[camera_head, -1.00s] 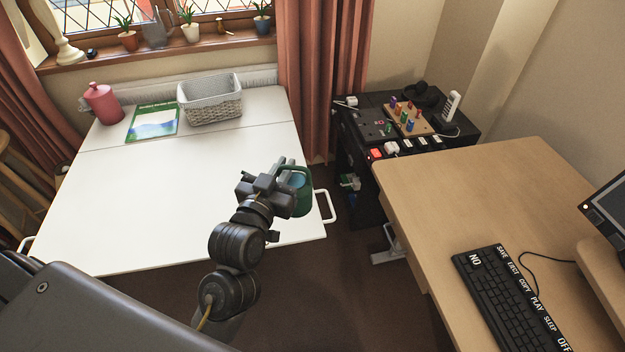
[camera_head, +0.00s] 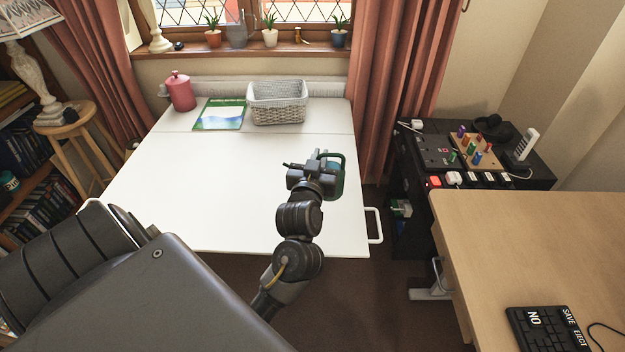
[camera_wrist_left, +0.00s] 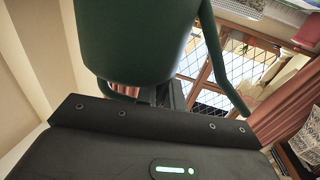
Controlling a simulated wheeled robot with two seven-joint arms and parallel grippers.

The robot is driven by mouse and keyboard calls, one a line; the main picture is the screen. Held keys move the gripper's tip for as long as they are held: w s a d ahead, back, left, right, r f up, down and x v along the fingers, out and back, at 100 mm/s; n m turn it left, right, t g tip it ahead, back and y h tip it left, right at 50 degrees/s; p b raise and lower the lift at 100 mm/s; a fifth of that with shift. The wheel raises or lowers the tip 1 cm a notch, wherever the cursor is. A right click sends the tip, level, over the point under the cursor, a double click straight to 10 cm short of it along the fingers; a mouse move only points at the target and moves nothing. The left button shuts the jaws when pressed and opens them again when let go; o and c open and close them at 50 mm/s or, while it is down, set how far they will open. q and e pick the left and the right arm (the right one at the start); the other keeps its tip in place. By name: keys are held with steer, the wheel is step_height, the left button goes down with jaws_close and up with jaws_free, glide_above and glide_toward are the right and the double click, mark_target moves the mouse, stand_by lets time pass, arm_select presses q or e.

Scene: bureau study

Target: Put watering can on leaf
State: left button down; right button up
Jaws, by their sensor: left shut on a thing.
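A dark green watering can (camera_head: 337,176) is held by my left gripper (camera_head: 318,178) in the head view, above the right part of the white table. The gripper is shut on it and hides part of it. In the left wrist view the green can (camera_wrist_left: 137,38) fills the upper middle, with its curved handle at the right; the fingertips are mostly hidden. The leaf looks to be the broad white front panel (camera_head: 190,190) of the table, flat and bare, with a seam behind it. The can appears clear of it, but the height is hard to tell. My right gripper is out of view.
On the table's back strip stand a pink jar (camera_head: 181,92), a green-and-blue booklet (camera_head: 220,114) and a grey basket (camera_head: 278,104). Potted plants line the windowsill (camera_head: 200,58). A black cabinet (camera_head: 410,180) and wooden desk (camera_head: 530,240) stand to the right.

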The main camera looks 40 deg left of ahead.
arm_select(q)
steer(key=w+a+f, duration=0.7)
steer(key=a+f, duration=0.4)
steer(key=f, duration=0.1)
steer(key=shift+w+a+f, duration=0.2)
steer(key=shift+w+f, duration=0.1)
steer(key=shift+f, duration=0.1)
steer(key=shift+b, duration=0.3)
steer(key=shift+f, duration=0.2)
steer(key=c, duration=1.8)
jaws_free()
steer(key=shift+o, duration=1.4)
